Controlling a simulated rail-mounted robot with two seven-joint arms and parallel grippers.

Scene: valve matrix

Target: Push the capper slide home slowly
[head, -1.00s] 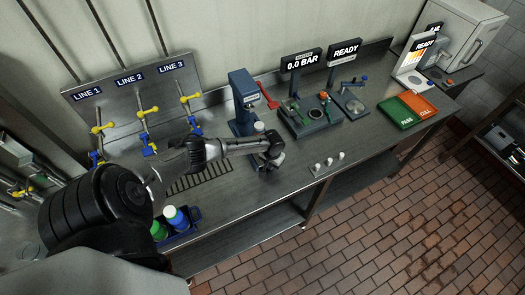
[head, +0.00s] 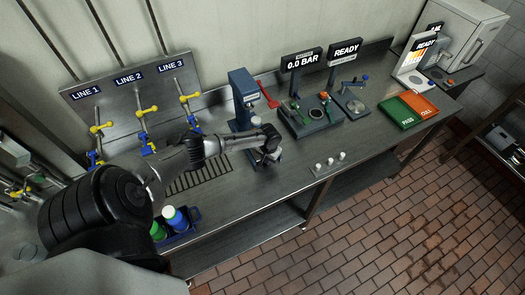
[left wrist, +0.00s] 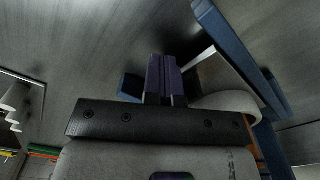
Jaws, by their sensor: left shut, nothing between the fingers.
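The blue capper (head: 243,103) stands upright on the bench near the back wall, with a red lever (head: 268,92) at its right. A white round piece (head: 256,121) shows at its front, above the gripper; the slide under it is mostly hidden by my arm. My left gripper (head: 271,156) is just in front of the capper, low over the bench. In the left wrist view its fingers (left wrist: 164,80) are together and empty. A white rounded piece (left wrist: 230,103) and blue capper parts (left wrist: 240,50) are close beside them; contact cannot be told. My right gripper is not in view.
A rack with green and blue-capped bottles (head: 175,219) stands at the front left. Small white pieces (head: 330,161) sit near the front edge. A test station (head: 312,115) and green and orange trays (head: 408,108) are to the right. Valves line the left panel.

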